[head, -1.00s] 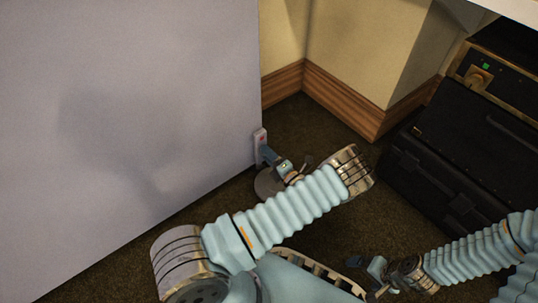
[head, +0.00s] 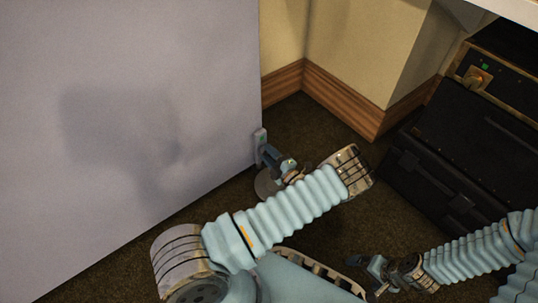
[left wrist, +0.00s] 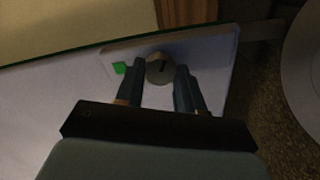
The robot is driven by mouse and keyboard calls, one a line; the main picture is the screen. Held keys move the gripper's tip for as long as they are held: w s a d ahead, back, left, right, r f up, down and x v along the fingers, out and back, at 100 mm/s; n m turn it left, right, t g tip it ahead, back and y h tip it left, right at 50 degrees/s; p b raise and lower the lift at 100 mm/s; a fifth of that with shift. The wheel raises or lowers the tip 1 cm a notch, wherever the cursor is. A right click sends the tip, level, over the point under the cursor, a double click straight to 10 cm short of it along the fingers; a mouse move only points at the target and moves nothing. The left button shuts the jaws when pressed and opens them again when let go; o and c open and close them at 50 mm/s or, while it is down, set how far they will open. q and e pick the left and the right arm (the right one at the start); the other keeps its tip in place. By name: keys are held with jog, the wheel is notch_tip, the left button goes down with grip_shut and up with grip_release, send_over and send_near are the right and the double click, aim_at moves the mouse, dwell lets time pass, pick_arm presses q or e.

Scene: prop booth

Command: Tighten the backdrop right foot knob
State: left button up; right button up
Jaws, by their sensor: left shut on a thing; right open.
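The backdrop (head: 130,110) is a large pale grey panel standing at the left in the head view. At its lower right corner is a small pale foot bracket (head: 261,134). My left gripper (head: 267,153) reaches the bracket. Its fingers (left wrist: 160,75) are shut on the knob, one on each side. My right gripper (head: 369,268) is open and empty, low over the carpet, away from the backdrop.
A round grey disc (head: 265,186) lies on the carpet below my left gripper, and it also shows in the left wrist view (left wrist: 306,75). Black cases (head: 440,165) stand at the right. A wooden skirting board (head: 345,100) runs along the wall behind.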

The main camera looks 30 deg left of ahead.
pick_arm(q)
jog(key=shift+f, duration=0.1)
jog(key=o, duration=1)
jog(key=shift+o, duration=0.2)
jog(key=p+v, duration=0.1)
jog(key=v, duration=1.3)
jog(key=shift+a, duration=0.1)
